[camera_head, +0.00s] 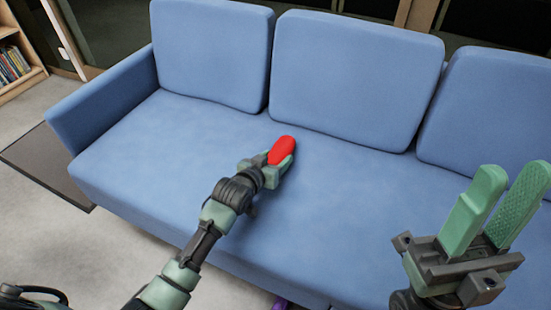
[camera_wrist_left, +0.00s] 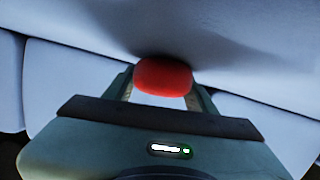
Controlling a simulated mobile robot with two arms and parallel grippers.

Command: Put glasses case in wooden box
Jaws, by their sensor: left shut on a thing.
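The red glasses case (camera_head: 282,149) is at the seat of the blue sofa, in front of the middle back cushion. My left gripper (camera_head: 279,163) is shut on it, with a finger on each side. In the left wrist view the red case (camera_wrist_left: 163,77) sits between the two fingertips (camera_wrist_left: 163,88), close to the blue sofa surface. I cannot tell whether the case still touches the seat. My right gripper (camera_head: 502,208) is at the right of the head view, fingers pointing up, apart and empty. No wooden box is in view.
The blue sofa (camera_head: 130,150) fills most of the head view, with several back cushions (camera_head: 355,75). A dark low surface (camera_head: 45,165) lies at the sofa's left end. A bookshelf (camera_head: 15,65) stands at the far left. A small purple thing (camera_head: 280,303) shows below the sofa's front edge.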

